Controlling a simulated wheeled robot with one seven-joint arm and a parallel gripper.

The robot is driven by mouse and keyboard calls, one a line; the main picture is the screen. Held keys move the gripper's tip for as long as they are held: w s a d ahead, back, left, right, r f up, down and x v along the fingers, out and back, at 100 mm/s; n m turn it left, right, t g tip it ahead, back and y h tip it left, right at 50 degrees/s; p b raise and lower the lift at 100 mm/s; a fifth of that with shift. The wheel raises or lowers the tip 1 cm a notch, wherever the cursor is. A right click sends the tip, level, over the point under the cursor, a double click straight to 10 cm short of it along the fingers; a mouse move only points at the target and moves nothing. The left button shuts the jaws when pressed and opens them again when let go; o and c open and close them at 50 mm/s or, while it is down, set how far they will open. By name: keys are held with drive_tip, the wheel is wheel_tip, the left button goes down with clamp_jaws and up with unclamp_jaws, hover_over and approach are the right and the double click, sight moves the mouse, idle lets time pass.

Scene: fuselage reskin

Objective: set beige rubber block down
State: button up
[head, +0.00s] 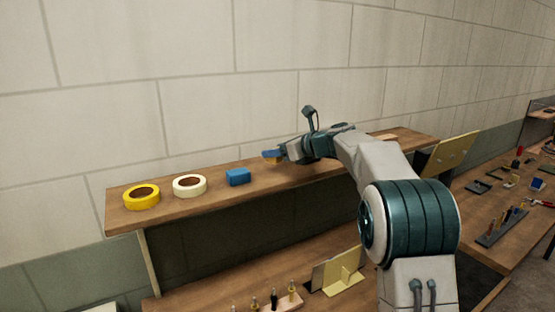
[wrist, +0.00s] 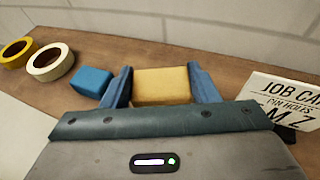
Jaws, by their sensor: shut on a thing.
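The beige rubber block (wrist: 162,86) is between the two blue fingers of my gripper (wrist: 163,88) in the wrist view, and the fingers are shut on it. In the head view my gripper (head: 272,155) is over the wooden shelf (head: 210,204), with a small part of the block (head: 273,160) showing under a blue finger. The block is at or just above the shelf top; I cannot tell whether it touches. A blue block (head: 238,177) sits on the shelf to the left of my gripper, and it also shows in the wrist view (wrist: 92,82).
A white tape roll (head: 190,186) and a yellow tape roll (head: 141,197) lie farther left on the shelf. A printed job card (wrist: 285,105) stands to the right in the wrist view. The block wall (head: 200,90) rises behind. A lower bench (head: 225,290) holds small tools.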

sight(278, 163)
wheel_tip(278, 163, down, 4)
drive_tip(key=shift+w+f+p, duration=0.1)
drive_tip(key=shift+p, duration=0.2)
drive_tip(key=o, duration=1)
drive_tip(key=b+v, duration=0.4)
drive_tip(key=v, duration=0.8)
drive_tip(key=s+d+f+n+g+h, duration=0.1)
drive_tip(key=s+d+f+n+h, duration=0.3)
drive_tip(key=s+n, duration=0.4)
drive_tip(key=s+d+f+n+g+h, duration=0.1)
drive_tip(key=s+d+f+n+h, duration=0.2)
drive_tip(key=s, duration=1.5)
drive_tip(key=s+d+f+n+g+h, duration=0.1)
drive_tip(key=s+d+f+n+h, duration=0.3)
drive_tip(key=s+f+n, duration=0.6)
drive_tip(key=shift+s+d+f+n+h+p, duration=0.2)
drive_tip(key=shift+s+d+n+h+p, duration=0.15)
drive_tip(key=shift+s+n, duration=1.5)
